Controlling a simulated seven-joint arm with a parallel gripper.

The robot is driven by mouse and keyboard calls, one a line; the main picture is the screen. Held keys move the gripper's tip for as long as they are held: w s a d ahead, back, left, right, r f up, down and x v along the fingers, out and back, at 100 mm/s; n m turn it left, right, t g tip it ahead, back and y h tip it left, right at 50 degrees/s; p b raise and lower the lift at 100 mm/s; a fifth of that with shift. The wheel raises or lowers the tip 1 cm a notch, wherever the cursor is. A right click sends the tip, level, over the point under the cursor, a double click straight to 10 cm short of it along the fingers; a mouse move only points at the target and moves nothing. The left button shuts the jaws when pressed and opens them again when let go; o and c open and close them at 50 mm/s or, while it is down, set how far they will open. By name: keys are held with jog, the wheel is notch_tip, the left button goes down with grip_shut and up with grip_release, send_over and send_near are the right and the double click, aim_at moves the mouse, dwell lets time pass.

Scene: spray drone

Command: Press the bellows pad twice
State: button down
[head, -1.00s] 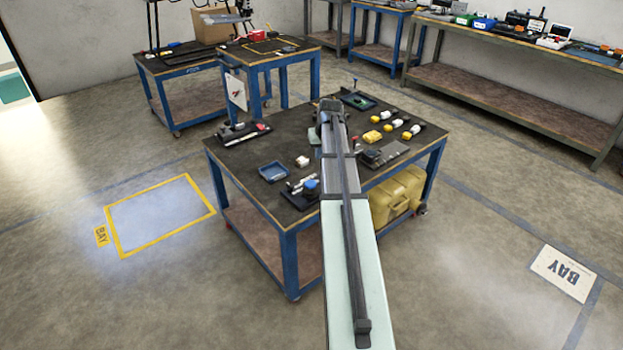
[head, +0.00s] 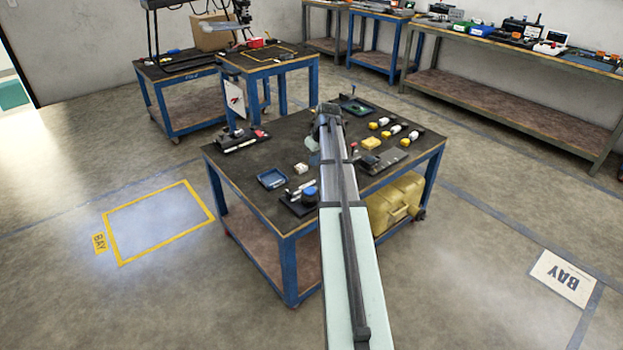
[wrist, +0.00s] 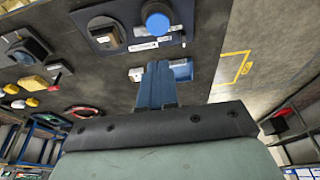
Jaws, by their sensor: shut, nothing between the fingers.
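A dark plate carries a round blue cap (wrist: 157,20) and a round dark pad (wrist: 103,31), with white labels beside them. In the head view the blue cap (head: 309,193) is near the front of the workbench (head: 250,165), beside my arm. I cannot tell for sure which round part is the bellows pad. My gripper (wrist: 158,68) shows in the wrist view with its fingers together and empty. The fingertips appear below the labelled plate in the picture, apart from the cap. In the head view my arm hides part of the bench, and the fingers cannot be made out.
A blue tray (head: 272,179) lies on the bench left of my arm; it also shows beside my fingers in the wrist view (wrist: 182,69). Yellow and white parts (head: 371,143) lie to the right. A yellow case (head: 398,202) is on the lower shelf.

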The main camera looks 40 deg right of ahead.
send_over(310, 191)
notch_tip(310, 191, down, 12)
jog(key=shift+s+r, duration=0.1)
jog(key=shift+r, duration=0.05)
jog(key=shift+f, duration=0.9)
jog(key=shift+f, duration=0.95)
jog(key=w+v, duration=0.1)
jog(key=v, duration=1.3)
jog(key=shift+r, duration=0.25)
jog(key=shift+w, duration=0.15)
